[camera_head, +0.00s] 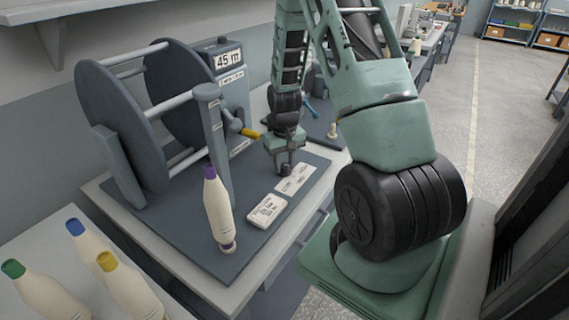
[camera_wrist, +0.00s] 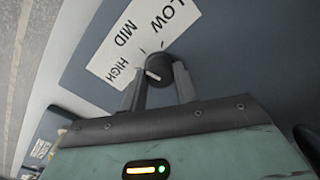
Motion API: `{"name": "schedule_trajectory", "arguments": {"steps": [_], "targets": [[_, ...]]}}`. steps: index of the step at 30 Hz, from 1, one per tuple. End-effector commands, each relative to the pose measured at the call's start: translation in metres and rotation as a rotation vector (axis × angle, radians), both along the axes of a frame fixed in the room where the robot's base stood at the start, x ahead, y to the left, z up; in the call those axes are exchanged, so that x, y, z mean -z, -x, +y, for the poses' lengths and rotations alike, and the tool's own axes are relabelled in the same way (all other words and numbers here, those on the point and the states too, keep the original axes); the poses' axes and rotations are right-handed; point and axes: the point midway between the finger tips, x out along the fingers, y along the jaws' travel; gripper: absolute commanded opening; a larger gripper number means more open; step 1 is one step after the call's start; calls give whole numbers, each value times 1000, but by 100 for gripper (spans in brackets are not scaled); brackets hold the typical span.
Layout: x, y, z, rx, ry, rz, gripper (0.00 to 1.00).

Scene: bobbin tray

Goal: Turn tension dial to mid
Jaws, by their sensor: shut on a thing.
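The tension dial (camera_wrist: 157,66) is a small dark knob beside a white label (camera_wrist: 138,38) reading LOW, MID and HIGH. Its white pointer mark faces left and slightly down in the wrist view, on the side towards HIGH. The exact setting is hard to read. My gripper (camera_wrist: 158,88) is shut on the dial, with one finger on each side of it. In the head view my gripper (camera_head: 284,170) points down at the board beside the label (camera_head: 296,179). The dial is mostly hidden there.
A large grey reel (camera_head: 112,120) stands left, with a counter (camera_head: 228,60) reading 45 m. Capped bottles (camera_head: 128,290) stand at lower left. A yellow-ended crank (camera_head: 250,133) is near my gripper.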

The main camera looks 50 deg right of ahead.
Motion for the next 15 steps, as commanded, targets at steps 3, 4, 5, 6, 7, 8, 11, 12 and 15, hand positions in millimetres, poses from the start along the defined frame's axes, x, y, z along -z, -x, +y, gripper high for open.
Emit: {"name": "schedule_trajectory", "arguments": {"steps": [3,4,5,6,7,8,11,12,15], "targets": [[0,0,0,76,1,0,7],[0,0,0,93,1,0,7],[0,0,0,109,1,0,7],[0,0,0,130,0,-1,7],[0,0,0,144,0,-1,7],[0,0,0,157,0,-1,7],[0,0,0,191,1,0,7],[0,0,0,202,0,-1,7],[0,0,0,220,1,-1,7]]}}
